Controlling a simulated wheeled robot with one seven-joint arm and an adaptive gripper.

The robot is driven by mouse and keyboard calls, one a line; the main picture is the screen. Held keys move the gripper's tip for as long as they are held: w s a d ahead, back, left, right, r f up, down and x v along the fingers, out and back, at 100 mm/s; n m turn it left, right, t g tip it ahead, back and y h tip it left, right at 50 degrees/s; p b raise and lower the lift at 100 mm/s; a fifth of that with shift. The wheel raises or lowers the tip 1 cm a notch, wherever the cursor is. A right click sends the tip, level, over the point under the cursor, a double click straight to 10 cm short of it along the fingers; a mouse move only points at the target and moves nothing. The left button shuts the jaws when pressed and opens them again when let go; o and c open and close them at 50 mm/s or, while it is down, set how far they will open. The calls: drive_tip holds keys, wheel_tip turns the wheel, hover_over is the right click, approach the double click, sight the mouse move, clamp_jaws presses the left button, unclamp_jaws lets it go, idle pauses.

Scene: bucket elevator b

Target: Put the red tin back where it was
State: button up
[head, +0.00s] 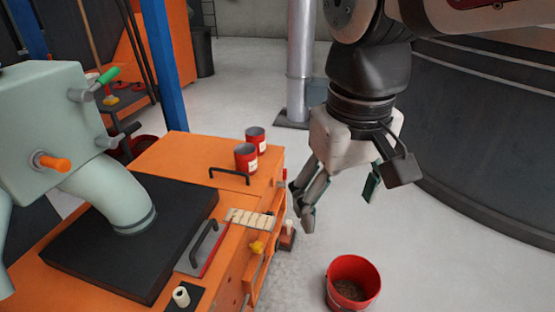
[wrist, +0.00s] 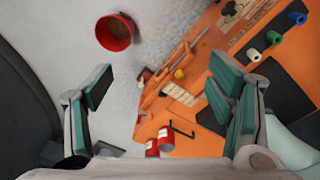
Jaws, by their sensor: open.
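Two red tins stand upright side by side on the orange cabinet top near its far right corner. The nearer red tin (head: 246,158) and the farther red tin (head: 256,139) both have pale labels and grey tops. In the wrist view one tin (wrist: 166,138) and the other tin (wrist: 152,148) show at the bottom edge, the second partly hidden by my gripper's body. I cannot tell which tin the task means. My gripper (head: 338,200) is open and empty, over the floor to the right of the cabinet, apart from both tins. Its spread fingers also show in the wrist view (wrist: 160,105).
A red bucket (head: 353,283) with brown contents stands on the floor below my gripper. The orange cabinet (head: 180,150) carries a black handle (head: 229,175), a black plate and a pale green machine (head: 45,115). A grey post (head: 299,70) and a large dark drum (head: 480,130) stand beyond.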

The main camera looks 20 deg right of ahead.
drive_tip(key=s+f, duration=0.3)
drive_tip(key=s, duration=0.8)
drive_tip(key=shift+a+f+g+y, duration=0.2)
drive_tip(key=shift+a+g+y, duration=0.1)
drive_tip(key=shift+a+g, duration=0.1)
wheel_tip(320, 180, up, 30)
drive_tip(key=t+p, duration=0.4)
drive_tip(key=p, duration=2.4)
drive_tip(key=shift+d, duration=0.3)
drive_tip(key=shift+f, duration=0.1)
